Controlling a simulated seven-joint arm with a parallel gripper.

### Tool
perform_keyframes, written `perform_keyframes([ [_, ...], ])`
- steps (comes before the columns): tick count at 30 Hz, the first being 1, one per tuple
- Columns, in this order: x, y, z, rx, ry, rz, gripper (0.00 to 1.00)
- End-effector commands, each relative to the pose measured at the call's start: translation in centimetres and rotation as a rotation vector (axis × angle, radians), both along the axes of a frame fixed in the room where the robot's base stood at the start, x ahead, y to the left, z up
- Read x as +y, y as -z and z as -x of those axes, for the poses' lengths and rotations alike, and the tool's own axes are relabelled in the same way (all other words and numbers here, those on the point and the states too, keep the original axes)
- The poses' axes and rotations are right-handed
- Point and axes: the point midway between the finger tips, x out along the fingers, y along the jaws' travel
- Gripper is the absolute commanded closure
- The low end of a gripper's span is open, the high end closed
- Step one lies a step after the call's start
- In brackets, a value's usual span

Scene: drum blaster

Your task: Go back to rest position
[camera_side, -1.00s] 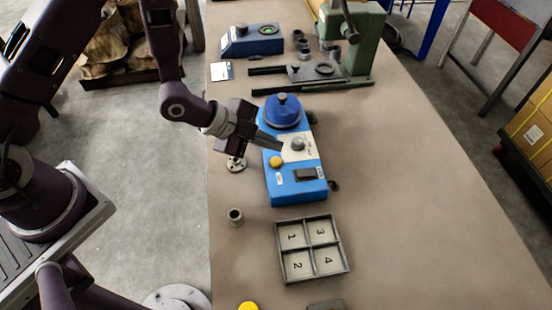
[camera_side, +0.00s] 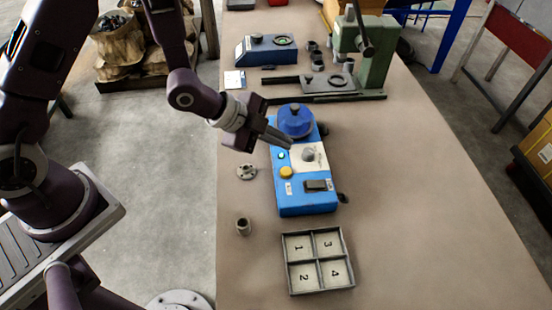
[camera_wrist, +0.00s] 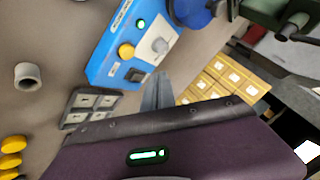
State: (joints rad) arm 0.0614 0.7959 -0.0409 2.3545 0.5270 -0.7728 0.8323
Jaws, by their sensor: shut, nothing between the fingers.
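The blue drum blaster box (camera_side: 306,196) lies on the table with a blue round drum (camera_side: 296,120) at its far end. Its top carries a grey knob (camera_side: 308,155), a yellow button (camera_side: 286,172) and a dark switch (camera_side: 316,185). My gripper (camera_side: 290,142) is shut and empty, above the left side of the box near the drum. In the wrist view the shut fingers (camera_wrist: 157,92) point toward the box (camera_wrist: 112,47), where a lit green light (camera_wrist: 140,23) shows.
A numbered four-compartment tray (camera_side: 318,289) and a small grey cylinder (camera_side: 243,226) sit nearer the front. A flanged part (camera_side: 246,172) lies left of the box. A green press (camera_side: 364,60) and another blue device (camera_side: 266,50) stand behind. The table's right side is clear.

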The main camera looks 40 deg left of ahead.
Motion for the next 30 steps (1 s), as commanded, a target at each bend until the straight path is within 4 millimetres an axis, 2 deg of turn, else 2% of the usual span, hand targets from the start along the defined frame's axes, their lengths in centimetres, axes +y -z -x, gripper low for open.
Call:
perform_keyframes([
  [2,1.8,-3.0,-0.8,0.006,-0.087,-0.028,1.0],
  [4,4.4,-6.7,-0.7,0.035,-0.227,-0.05,1.0],
  [7,8.1,-12.4,1.3,0.087,-0.471,-0.04,1.0],
  [9,10.2,-16.1,4.2,0.13,-0.65,0.002,1.0],
  [11,11.6,-18.8,7.5,0.174,-0.801,0.058,1.0],
  [13,12.5,-21.1,11.8,0.231,-0.959,0.141,1.0],
  [15,12.7,-22.5,16.0,0.291,-1.083,0.225,1.0],
  [18,12.4,-23.3,20.8,0.366,-1.197,0.319,1.0],
  [21,12.0,-23.4,23.4,0.415,-1.253,0.369,1.0],
  [24,11.8,-23.3,24.3,0.434,-1.271,0.383,1.0],
  [30,11.8,-23.3,24.3,0.434,-1.27,0.381,1.0],
])
